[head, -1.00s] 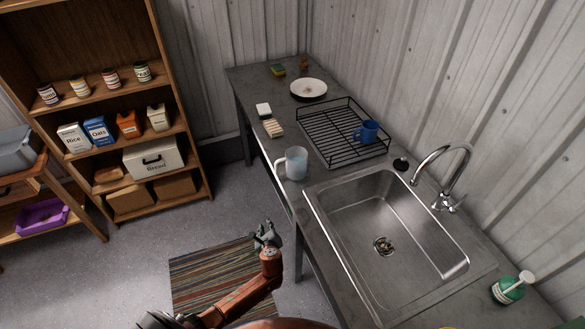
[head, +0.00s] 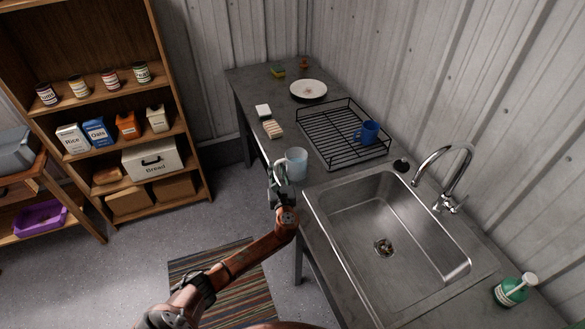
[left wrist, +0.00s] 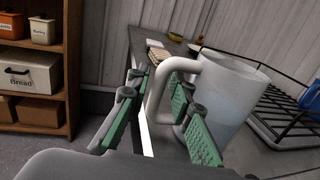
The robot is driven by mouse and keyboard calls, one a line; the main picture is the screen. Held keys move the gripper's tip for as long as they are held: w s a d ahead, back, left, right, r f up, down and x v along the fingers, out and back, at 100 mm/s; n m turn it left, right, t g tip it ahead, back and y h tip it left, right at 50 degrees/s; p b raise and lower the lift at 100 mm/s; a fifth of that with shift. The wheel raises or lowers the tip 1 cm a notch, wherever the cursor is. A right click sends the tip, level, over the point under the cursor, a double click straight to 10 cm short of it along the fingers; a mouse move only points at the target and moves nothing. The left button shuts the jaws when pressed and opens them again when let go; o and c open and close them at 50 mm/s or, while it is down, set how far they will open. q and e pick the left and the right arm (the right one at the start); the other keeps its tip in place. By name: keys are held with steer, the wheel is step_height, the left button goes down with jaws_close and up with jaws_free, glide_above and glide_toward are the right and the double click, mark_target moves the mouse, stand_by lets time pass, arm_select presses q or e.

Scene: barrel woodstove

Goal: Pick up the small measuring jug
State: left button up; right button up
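The small measuring jug (head: 296,164) is a pale, translucent cup with a handle. It stands upright on the counter near its front edge, just left of the sink. My left gripper (head: 278,178) is at the jug's handle side. In the left wrist view the jug (left wrist: 228,95) fills the right side, and its handle (left wrist: 160,92) stands between the two green-padded fingers of my left gripper (left wrist: 160,128). The fingers are apart, with a visible gap on the left of the handle. My right gripper is not in view.
A black dish rack (head: 340,140) with a blue mug (head: 367,132) stands behind the jug. The sink (head: 385,235) is to the right. A shelf (head: 180,125) stands at left.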

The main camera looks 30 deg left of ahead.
arm_select(q)
steer(key=shift+w+a, duration=0.3)
steer(key=shift+c, duration=0.2)
jaws_close()
